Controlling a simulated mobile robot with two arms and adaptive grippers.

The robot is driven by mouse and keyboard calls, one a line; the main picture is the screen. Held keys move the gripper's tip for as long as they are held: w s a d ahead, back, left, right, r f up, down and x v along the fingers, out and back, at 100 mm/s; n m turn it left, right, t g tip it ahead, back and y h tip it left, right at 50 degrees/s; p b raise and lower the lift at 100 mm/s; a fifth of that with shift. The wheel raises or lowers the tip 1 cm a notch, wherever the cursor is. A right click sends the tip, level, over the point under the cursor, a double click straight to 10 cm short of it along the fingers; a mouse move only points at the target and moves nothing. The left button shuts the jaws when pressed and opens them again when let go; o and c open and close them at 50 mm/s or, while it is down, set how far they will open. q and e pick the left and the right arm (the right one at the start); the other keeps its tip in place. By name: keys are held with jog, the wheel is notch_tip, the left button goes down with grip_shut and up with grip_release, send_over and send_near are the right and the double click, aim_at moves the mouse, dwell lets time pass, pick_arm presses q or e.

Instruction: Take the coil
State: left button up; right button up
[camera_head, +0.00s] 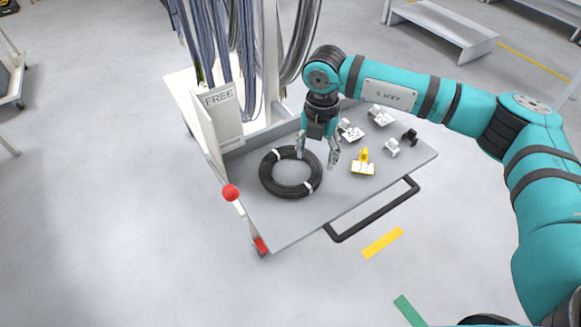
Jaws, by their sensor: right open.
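The coil (266,180) is a black ring of cable with white ties, lying flat on the grey cart top (285,217). My right gripper (317,160) points down over the coil's upper right side. Its two fingers are spread apart, with nothing seen between them. One finger appears near the coil's upper white tie and the other is just right of the ring. I cannot tell whether either touches the coil. My left gripper is not in view.
Several small white, black and yellow fittings, including a yellow-and-white one (363,167), lie right of the coil. A panel marked FREE (222,117) and hanging cables (205,40) stand behind. A red-knobbed lever (231,193) is at the left edge, a black handle (372,216) in front.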

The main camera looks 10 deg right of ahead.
aim_at(315, 174)
notch_tip(315, 174, down, 2)
jog(key=shift+f, duration=0.1)
jog(key=shift+s+f+p, duration=0.1)
jog(key=shift+f+p, duration=0.2)
jog(key=shift+f, duration=0.05)
notch_tip(315, 174, down, 4)
jog(key=shift+r+p, duration=0.2)
jog(key=shift+p, duration=0.25)
jog(key=shift+f, duration=0.35)
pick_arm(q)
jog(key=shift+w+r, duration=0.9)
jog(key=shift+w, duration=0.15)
pick_arm(e)
jog(key=shift+c, duration=0.3)
jog(key=c, duration=0.7)
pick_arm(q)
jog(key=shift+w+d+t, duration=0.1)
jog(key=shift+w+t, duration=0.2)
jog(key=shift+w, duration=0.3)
pick_arm(e)
grip_shut()
jog(key=shift+r, duration=0.1)
